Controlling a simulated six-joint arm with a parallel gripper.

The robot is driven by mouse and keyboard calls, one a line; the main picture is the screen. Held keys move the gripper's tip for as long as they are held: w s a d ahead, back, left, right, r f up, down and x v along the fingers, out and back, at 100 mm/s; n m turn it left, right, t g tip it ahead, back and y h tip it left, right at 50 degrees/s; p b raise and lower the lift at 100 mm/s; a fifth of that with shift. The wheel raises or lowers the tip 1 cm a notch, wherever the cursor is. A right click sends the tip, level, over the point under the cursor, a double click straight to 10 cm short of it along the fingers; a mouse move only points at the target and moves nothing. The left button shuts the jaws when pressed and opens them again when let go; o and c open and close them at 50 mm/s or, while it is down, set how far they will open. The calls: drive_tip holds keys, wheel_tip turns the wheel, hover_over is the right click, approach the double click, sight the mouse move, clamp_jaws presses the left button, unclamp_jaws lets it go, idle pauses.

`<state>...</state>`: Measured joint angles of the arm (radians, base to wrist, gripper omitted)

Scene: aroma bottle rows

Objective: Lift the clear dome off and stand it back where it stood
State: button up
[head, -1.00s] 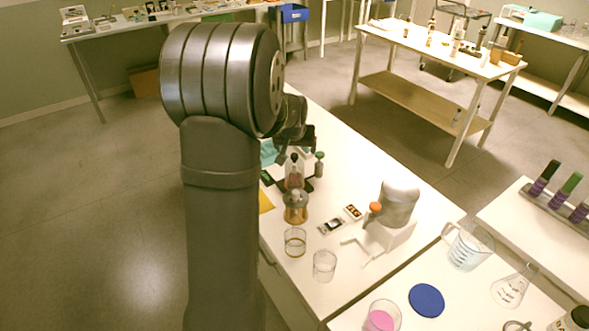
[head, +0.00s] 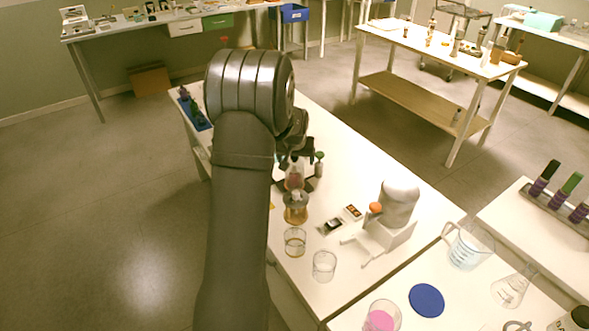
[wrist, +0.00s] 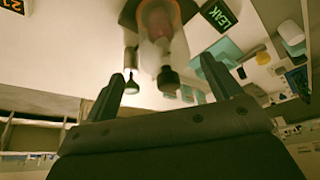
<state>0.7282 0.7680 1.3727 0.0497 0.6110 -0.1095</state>
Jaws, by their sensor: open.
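The clear dome (wrist: 160,45) stands over something reddish in the wrist view, with a dark knob (wrist: 167,80) on its top. In the head view the dome (head: 294,178) stands upright on the white table, partly hidden by my arm's end. My gripper (wrist: 160,90) is open, with its two fingers apart on either side of the knob's line in the wrist view. Nothing is held between them. In the head view my gripper (head: 296,158) is at the dome's top and mostly hidden, so I cannot tell its exact height over the knob.
A green-topped bottle (head: 319,163) stands close right of the dome. An amber glass vessel (head: 296,210) stands just in front, with two glasses (head: 295,242) nearer. A white device with a grey top (head: 397,205) is to the right. A dark LEAK sign (wrist: 222,14) lies beside the dome.

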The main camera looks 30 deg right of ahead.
sight(294, 163)
drive_tip(key=shift+a+x, duration=0.2)
drive_tip(key=shift+x, duration=2.6)
drive_tip(key=shift+w, duration=0.2)
drive_tip(key=shift+c, duration=0.4)
drive_tip(key=c, duration=1.1)
drive_tip(key=shift+r, duration=0.1)
wheel_tip(294, 163, up, 10)
drive_tip(key=shift+f, duration=0.1)
drive_tip(key=shift+r, duration=0.6)
